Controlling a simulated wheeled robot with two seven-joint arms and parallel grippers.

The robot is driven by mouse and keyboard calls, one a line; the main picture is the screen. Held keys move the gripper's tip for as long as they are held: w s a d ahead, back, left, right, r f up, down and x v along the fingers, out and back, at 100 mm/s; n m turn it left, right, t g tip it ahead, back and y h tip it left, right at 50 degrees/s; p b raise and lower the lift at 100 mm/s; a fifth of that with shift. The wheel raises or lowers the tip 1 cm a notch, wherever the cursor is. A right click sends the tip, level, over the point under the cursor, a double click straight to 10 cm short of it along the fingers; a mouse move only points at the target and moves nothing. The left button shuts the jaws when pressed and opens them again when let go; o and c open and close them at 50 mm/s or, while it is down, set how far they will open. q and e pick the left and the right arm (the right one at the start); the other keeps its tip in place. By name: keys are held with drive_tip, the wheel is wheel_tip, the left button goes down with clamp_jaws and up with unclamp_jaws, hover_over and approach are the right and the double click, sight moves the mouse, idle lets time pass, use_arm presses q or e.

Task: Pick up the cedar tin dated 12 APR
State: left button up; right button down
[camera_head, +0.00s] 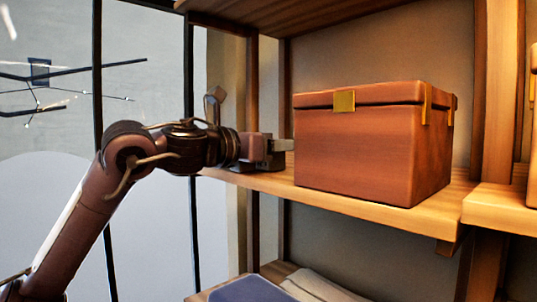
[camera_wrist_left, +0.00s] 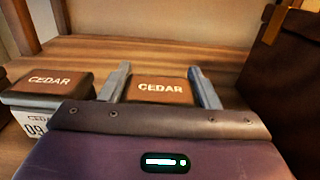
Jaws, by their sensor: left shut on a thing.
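In the left wrist view a brown-lidded tin marked CEDAR (camera_wrist_left: 160,90) sits between the two fingers of my left gripper (camera_wrist_left: 161,87). The fingers are shut on its left and right sides. Its front is hidden by my gripper body, so its date cannot be read. A second tin marked CEDAR (camera_wrist_left: 48,84) stands to the left, with a white label beginning "09" partly showing. In the head view my left gripper (camera_head: 284,147) reaches over the shelf at the left of a large box, and its fingertips and the tins are hidden there. My right gripper is not in view.
The large reddish-brown box (camera_head: 360,150) with brass fittings stands on the wooden shelf (camera_head: 330,198), close to the right of my left gripper. A dark post stands behind my left wrist. A lower shelf holds a blue flat item (camera_head: 250,290).

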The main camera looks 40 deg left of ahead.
use_arm(q)
drive_tip(key=shift+r, duration=0.1)
wheel_tip(320, 180, up, 9)
drive_tip(key=p, duration=0.6)
drive_tip(key=shift+r, duration=0.15)
wheel_tip(320, 180, up, 10)
drive_tip(key=p, duration=0.3)
drive_tip(key=shift+r, duration=0.15)
